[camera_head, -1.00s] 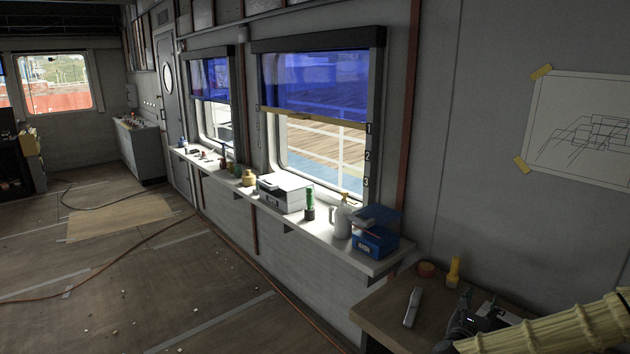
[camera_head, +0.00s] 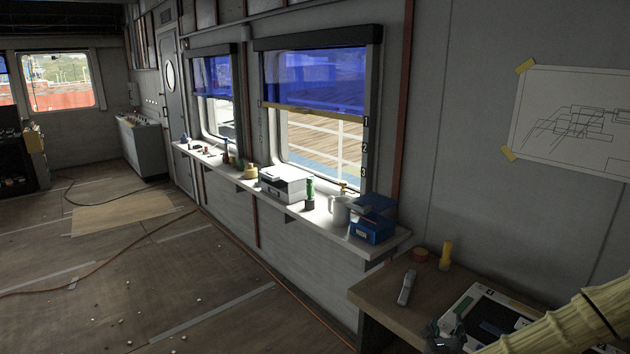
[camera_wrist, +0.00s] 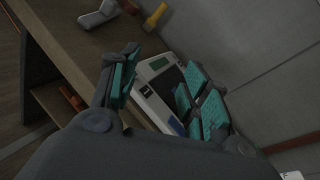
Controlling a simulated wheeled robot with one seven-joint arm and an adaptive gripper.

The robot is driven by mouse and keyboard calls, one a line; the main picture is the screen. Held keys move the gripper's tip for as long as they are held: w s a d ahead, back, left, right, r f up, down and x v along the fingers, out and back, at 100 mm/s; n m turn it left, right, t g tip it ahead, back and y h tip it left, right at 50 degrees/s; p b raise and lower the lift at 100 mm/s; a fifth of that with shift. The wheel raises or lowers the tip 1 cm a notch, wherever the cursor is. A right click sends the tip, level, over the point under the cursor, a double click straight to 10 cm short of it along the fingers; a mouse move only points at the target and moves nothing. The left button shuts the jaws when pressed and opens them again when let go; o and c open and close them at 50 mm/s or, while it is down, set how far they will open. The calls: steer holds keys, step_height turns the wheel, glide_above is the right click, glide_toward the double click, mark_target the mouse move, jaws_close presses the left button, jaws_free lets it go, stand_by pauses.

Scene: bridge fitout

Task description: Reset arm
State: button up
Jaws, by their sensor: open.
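My arm's yellowish sleeve enters the head view at the bottom right. My gripper (camera_head: 447,338) is low over the wooden table (camera_head: 375,292), partly cut off by the lower edge. In the wrist view my gripper (camera_wrist: 163,88) has its teal-padded fingers spread apart with nothing held between them. A pale-framed device with a dark screen (camera_head: 497,315) lies on the table beside the gripper. It also shows between and beyond the fingers in the wrist view (camera_wrist: 152,68); whether the fingers touch it I cannot tell.
On the table lie a grey handheld tool (camera_head: 407,288), a yellow torch (camera_head: 446,255) and a reddish roll (camera_head: 421,254). A window shelf (camera_head: 318,221) holds a blue box (camera_head: 372,231), a white jug and a printer-like box (camera_head: 283,184). The floor at left is mostly open, with cables.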

steer(key=s+a+f+n+g+y+b, duration=0.1)
steer(key=s+a+f+n+g+y, duration=0.15)
steer(key=s+a+f+n, duration=0.45)
steer(key=s+a+f+n+g+y+b, duration=0.1)
steer(key=s+a+f+n+y+b, duration=0.15)
steer(key=f+n, duration=0.4)
steer(key=s+a+f+n+g+y+b, duration=0.1)
steer(key=s+a+f+n+g+y, duration=0.15)
steer(key=s+a+f+n, duration=0.5)
steer(key=s+d+f+n+g+b, duration=0.2)
steer(key=s+f+n+g, duration=0.2)
steer(key=s+f+n, duration=0.3)
steer(key=s+d+f+n+g+b, duration=0.1)
steer(key=s+f+n+g, duration=0.3)
steer(key=s, duration=1.3)
step_height(320, 180, down, 3)
steer(key=d+n, duration=0.1)
steer(key=n, duration=0.2)
steer(key=shift+s+d+b, duration=0.25)
steer(key=shift+d+b, duration=0.1)
steer(key=shift+d, duration=0.05)
